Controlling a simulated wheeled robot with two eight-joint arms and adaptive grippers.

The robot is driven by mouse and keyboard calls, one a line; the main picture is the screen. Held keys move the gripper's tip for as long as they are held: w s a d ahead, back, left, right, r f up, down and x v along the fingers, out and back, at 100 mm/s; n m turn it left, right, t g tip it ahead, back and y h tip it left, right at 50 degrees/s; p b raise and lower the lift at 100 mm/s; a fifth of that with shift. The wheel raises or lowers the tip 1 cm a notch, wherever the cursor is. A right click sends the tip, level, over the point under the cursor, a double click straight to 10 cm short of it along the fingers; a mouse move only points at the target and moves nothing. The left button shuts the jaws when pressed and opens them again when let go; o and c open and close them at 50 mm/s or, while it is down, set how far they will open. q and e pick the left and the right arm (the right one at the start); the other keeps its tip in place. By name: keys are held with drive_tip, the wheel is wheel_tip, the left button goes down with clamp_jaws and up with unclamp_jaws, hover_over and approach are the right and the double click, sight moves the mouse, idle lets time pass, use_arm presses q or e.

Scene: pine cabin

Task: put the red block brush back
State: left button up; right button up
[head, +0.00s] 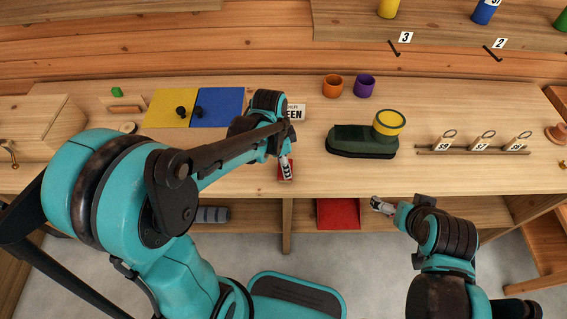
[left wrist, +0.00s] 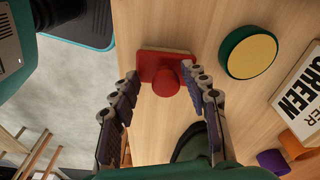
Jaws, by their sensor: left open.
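The red block brush (left wrist: 158,62), a flat red block with a round red knob and a pale strip along one edge, lies on the wooden bench top. In the head view its red part (head: 286,174) shows near the bench's front edge, partly covered by my left gripper (head: 286,163). In the left wrist view my left gripper (left wrist: 158,82) is open, its fingers on either side of the knob, without a clear grip. My right gripper (head: 381,205) is in front of the bench, away from the brush; its jaws are too small to judge.
A red panel (head: 338,214) lies on the shelf below. A green disc with yellow face (left wrist: 248,52) and a lettered card (left wrist: 302,98) are nearby. Orange (head: 332,87) and purple (head: 364,87) cups stand behind.

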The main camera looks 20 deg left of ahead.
use_arm(q)
wheel_tip(320, 180, up, 12)
drive_tip(key=a+p, duration=0.1)
drive_tip(key=p, duration=0.3)
drive_tip(key=s+a+r+n+t+y, duration=0.1)
drive_tip(key=s+a+n+t, duration=0.2)
drive_tip(key=s+n+t, duration=0.3)
drive_tip(key=s+n, duration=0.4)
drive_tip(key=n, duration=0.1)
drive_tip(key=shift+r+t, duration=0.3)
drive_tip(key=shift+r, duration=0.1)
drive_tip(key=shift+w, duration=0.1)
drive_tip(key=shift+f+b, duration=0.6)
drive_tip(key=shift+f, duration=0.1)
